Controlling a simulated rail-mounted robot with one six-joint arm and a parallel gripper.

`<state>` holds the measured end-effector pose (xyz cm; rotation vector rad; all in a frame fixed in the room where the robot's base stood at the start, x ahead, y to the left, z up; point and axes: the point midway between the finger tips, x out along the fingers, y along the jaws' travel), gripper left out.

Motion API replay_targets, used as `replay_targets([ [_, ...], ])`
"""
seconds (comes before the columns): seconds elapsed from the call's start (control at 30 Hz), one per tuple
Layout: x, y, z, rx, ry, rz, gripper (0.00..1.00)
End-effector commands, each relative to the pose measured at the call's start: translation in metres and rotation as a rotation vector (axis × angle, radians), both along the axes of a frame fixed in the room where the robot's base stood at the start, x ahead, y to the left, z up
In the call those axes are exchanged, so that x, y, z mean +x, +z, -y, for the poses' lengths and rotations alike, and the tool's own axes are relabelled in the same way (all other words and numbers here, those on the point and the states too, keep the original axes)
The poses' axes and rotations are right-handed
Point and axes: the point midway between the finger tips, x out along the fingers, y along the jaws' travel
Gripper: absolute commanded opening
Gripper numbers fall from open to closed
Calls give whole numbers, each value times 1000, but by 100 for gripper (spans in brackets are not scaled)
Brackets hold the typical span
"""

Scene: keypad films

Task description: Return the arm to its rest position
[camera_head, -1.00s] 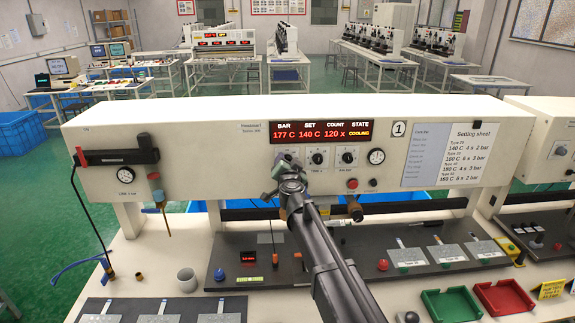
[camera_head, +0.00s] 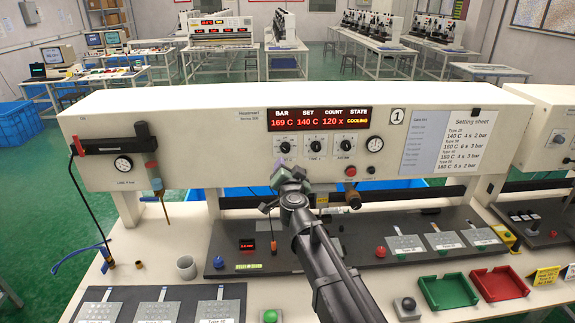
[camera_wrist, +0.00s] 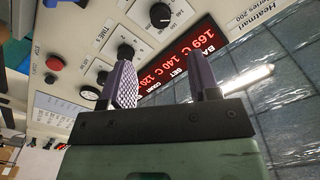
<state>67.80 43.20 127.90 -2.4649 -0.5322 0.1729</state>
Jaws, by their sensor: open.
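My gripper (camera_head: 287,174) is raised in front of the lower middle of the cream machine (camera_head: 200,130), just under its knobs. In the wrist view my gripper (camera_wrist: 163,82) has two purple fingers that stand apart with nothing between them. The machine's red display (camera_head: 319,119) reads bar 169 C, set 140 C, count 120 x and state cooling. The display (camera_wrist: 190,55) also shows in the wrist view, behind the fingers. My dark arm reaches up from the bottom of the head view and hides part of the bench.
The dark plate (camera_head: 350,262) under the machine bears several keypad films on the right. A green tray (camera_head: 449,292) and a red tray (camera_head: 499,284) lie at the front right.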

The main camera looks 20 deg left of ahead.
Motion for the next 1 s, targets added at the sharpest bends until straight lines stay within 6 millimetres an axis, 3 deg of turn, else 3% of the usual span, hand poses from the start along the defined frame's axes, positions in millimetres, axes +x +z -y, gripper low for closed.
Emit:
replay_targets([
  [0.3, 1, 0, -1, 13, 1, -6, 56],
  [0.37, -3, 0, -9, 53, 54, -24, 56],
  [0.43, -18, 1, -28, 63, 195, -33, 56],
  [0.5, -56, -8, -45, 7, 410, -64, 56],
  [0.57, -90, -35, -37, -108, 590, -147, 56],
  [0.6, -109, -64, -13, -219, 676, -244, 56],
  [0.67, -127, -102, 31, -368, 730, -403, 56],
  [0.7, -136, -125, 63, -455, 733, -510, 56],
  [0.77, -148, -153, 114, -568, 704, -668, 56],
  [0.8, -156, -169, 150, -634, 667, -772, 56],
  [0.87, -170, -189, 206, -719, 592, -927, 56],
  [0.9, -180, -199, 243, -766, 531, -1026, 56],
  [1.0, -206, -217, 328, -844, 368, -1235, 56],
])
